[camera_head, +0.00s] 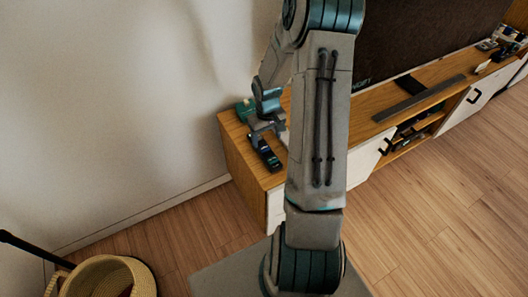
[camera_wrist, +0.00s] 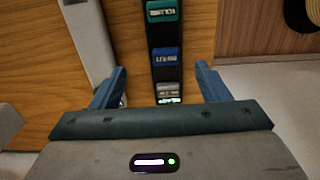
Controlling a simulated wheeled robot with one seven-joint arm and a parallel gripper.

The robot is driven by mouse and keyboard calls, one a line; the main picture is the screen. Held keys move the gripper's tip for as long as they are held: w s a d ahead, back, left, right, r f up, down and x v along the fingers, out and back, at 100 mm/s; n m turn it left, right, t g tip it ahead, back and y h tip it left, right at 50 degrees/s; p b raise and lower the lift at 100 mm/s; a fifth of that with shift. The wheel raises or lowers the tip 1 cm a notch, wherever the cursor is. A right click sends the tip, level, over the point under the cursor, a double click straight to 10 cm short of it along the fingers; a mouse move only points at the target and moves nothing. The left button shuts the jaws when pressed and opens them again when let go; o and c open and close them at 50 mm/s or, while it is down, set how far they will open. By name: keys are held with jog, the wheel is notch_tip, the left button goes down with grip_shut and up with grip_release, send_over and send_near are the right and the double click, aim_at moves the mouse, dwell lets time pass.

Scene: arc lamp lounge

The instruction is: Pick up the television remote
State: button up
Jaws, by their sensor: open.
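The television remote (camera_head: 265,152) is a dark, slim bar lying on the left end of the wooden media cabinet. In the wrist view the remote (camera_wrist: 166,40) shows green, blue and grey button patches and runs upward from between the fingers. My gripper (camera_wrist: 160,68) is open, with a blue finger on each side of the remote and a visible gap on both sides. In the head view my gripper (camera_head: 268,124) is just above the remote's far end. I cannot tell the remaining height.
The cabinet top (camera_head: 372,103) carries a dark long bar (camera_head: 418,99) before a large television (camera_head: 425,40). A greenish item (camera_head: 243,108) sits by the wall behind my gripper. A woven basket (camera_head: 103,268) stands on the floor at lower left.

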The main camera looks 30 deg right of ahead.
aim_at(264, 146)
jog(key=shift+w+a+f+b, duration=0.1)
jog(key=shift+a+f+b, duration=0.05)
jog(key=shift+f, duration=0.85)
jog(key=shift+w+a+f+b, duration=0.1)
jog(key=shift+f+b, duration=0.05)
jog(key=shift+f, duration=0.85)
jog(key=shift+w+a+f+b, duration=0.1)
jog(key=shift+a+f+b, duration=0.05)
jog(key=shift+f, duration=0.85)
jog(key=c, duration=1.2)
